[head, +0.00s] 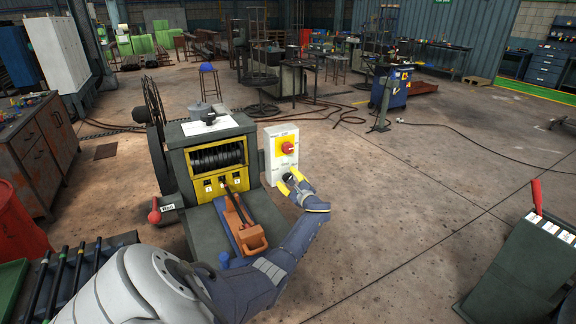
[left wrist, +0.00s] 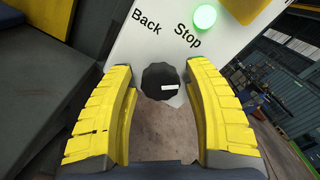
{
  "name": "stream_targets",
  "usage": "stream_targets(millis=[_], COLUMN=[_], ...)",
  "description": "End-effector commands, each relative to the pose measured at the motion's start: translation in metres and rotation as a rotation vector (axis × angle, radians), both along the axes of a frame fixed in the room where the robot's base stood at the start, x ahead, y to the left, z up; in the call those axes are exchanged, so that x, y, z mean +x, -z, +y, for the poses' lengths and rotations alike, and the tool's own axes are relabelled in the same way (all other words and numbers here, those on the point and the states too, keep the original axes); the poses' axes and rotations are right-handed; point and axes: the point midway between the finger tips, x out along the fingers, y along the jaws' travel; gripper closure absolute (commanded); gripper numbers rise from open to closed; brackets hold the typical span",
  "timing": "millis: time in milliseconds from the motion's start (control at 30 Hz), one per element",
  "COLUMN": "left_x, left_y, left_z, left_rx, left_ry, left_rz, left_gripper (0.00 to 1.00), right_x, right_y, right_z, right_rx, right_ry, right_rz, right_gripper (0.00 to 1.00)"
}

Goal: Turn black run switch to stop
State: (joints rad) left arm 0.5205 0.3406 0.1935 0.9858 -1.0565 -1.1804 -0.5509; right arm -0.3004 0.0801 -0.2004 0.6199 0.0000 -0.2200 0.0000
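The black run switch (left wrist: 160,82) is a round lobed knob with a short white mark, on a white control panel (left wrist: 150,45). In the left wrist view the words Back and Stop are printed above it. The mark lies nearly level; I cannot tell which label it points to. My left gripper (left wrist: 165,105) is open, with one yellow finger on each side of the knob and a visible gap to each. In the head view the left gripper (head: 291,182) is at the panel's (head: 281,140) lower part. My right gripper is not in view.
A lit green lamp (left wrist: 205,17) is above Stop. A red knob on a yellow plate (head: 287,147) is higher on the panel.

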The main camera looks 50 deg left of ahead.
Motion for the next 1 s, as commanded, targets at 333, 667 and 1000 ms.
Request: stream_targets(millis=[333,667,1000], left_x=[0.0000,-0.0002,-0.0006], left_y=[0.0001,-0.0002,-0.0001], left_z=[-0.0003,-0.0001,0.0000], left_rx=[0.000,0.000,-0.031], left_ry=[0.000,-0.001,-0.001], left_rz=[0.000,-0.003,-0.138], left_gripper=[0.90,0.98,0.99], right_x=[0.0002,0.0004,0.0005], right_y=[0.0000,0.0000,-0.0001], right_z=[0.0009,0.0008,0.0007], right_rx=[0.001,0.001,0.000], right_ry=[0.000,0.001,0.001], right_rz=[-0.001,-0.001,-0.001], right_gripper=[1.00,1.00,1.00])
